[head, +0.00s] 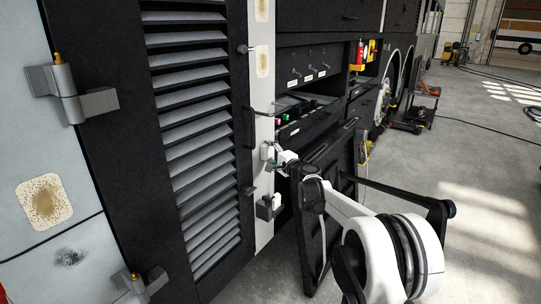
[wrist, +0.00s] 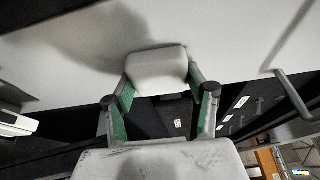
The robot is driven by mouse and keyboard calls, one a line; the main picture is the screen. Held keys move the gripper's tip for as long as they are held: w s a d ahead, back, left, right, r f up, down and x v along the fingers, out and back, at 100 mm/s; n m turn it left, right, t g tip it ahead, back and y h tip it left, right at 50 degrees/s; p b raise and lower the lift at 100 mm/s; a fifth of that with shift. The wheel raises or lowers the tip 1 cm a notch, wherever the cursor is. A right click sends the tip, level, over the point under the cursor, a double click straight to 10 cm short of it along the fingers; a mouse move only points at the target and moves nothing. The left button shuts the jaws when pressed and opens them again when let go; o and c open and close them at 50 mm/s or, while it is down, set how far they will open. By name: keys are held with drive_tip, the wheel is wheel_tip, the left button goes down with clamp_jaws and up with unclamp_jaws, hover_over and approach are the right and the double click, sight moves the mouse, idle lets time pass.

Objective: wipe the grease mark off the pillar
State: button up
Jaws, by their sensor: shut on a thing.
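My gripper (head: 280,160) reaches to the pale pillar (head: 262,110) right of the louvred door. In the wrist view its two green-padded fingers (wrist: 160,100) are shut on a pale, rounded block (wrist: 160,69), which looks like a wiping pad. The block is at the pale pillar surface (wrist: 230,35); I cannot tell whether it touches. A dark smudge (head: 70,257) shows on the pale panel at the far left. The pillar behind the block and gripper is hidden, and no clear grease mark shows there; a soft grey area in the wrist view looks like shadow.
The louvred door (head: 200,120) has a dark handle (head: 248,128) and hinges near the pillar. An open equipment bay (head: 310,80) with knobs lies to the right. Tan, speckled patches (head: 45,201) mark the pale panels. The floor at the right is mostly clear.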

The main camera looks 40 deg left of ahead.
sight(269, 159)
drive_tip(key=shift+s+a+f+b, duration=0.1)
drive_tip(key=shift+f+b, duration=0.55)
drive_tip(key=shift+f, duration=0.4)
drive_tip(key=shift+a+f+b, duration=0.1)
drive_tip(key=shift+f+b, duration=0.5)
drive_tip(key=shift+f, duration=0.4)
drive_tip(key=d, duration=0.6)
drive_tip(key=shift+w, duration=0.35)
drive_tip(key=shift+w+d+b, duration=0.15)
drive_tip(key=shift+d+b, duration=0.25)
drive_tip(key=shift+d, duration=1.1)
